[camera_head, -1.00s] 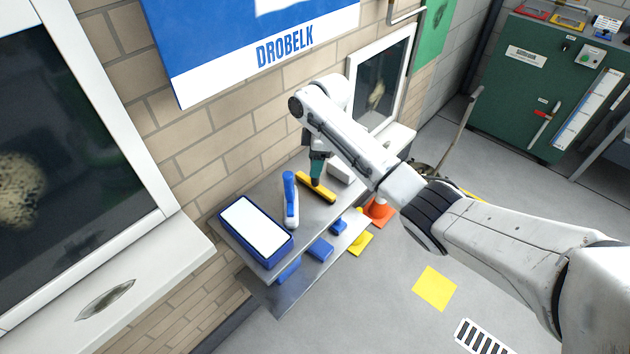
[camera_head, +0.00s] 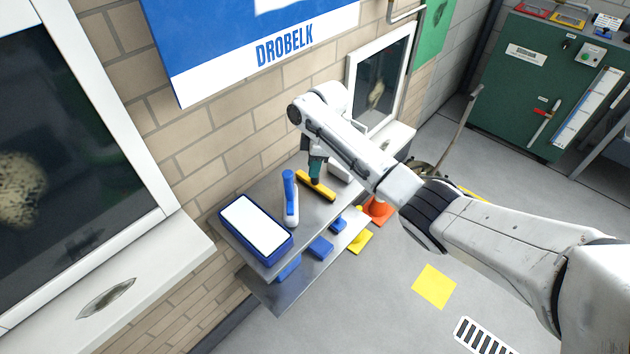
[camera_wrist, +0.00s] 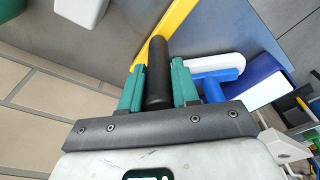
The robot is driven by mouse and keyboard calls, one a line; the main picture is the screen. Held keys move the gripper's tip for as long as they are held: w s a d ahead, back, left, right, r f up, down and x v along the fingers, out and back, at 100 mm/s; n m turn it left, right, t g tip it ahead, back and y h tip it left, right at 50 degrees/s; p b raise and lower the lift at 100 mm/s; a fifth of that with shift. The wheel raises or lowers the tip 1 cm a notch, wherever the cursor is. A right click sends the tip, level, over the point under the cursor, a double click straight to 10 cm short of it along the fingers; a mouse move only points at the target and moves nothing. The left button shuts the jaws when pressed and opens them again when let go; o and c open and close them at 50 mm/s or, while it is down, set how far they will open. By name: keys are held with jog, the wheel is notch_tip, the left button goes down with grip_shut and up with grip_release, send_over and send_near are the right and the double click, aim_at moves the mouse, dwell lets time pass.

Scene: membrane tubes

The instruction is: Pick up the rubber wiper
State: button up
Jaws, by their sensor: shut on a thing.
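The rubber wiper has a yellow bar (camera_head: 318,187) and a black handle (camera_wrist: 157,72). In the head view it is at the steel shelf (camera_head: 262,262), close to the top surface; I cannot tell whether it still touches it. In the wrist view the yellow bar (camera_wrist: 168,27) runs up beyond the handle. My gripper (camera_wrist: 158,86) is shut on the black handle, with one green finger on each side. In the head view my gripper (camera_head: 315,172) is above the yellow bar, and the handle is mostly hidden.
A white object (camera_head: 340,173) is just right of my gripper. Blue items (camera_head: 320,247) lie on the lower shelf. The brick wall is close behind.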

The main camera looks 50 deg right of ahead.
grip_shut()
jog(key=shift+r, duration=0.1)
jog(key=shift+w+r, duration=0.1)
jog(key=shift+r, duration=0.5)
jog(key=s+a+r+p, duration=0.1)
jog(key=s+r+p, duration=0.5)
jog(key=s+r, duration=0.5)
jog(key=shift+s+r, duration=0.3)
jog(key=shift+s, duration=1.25)
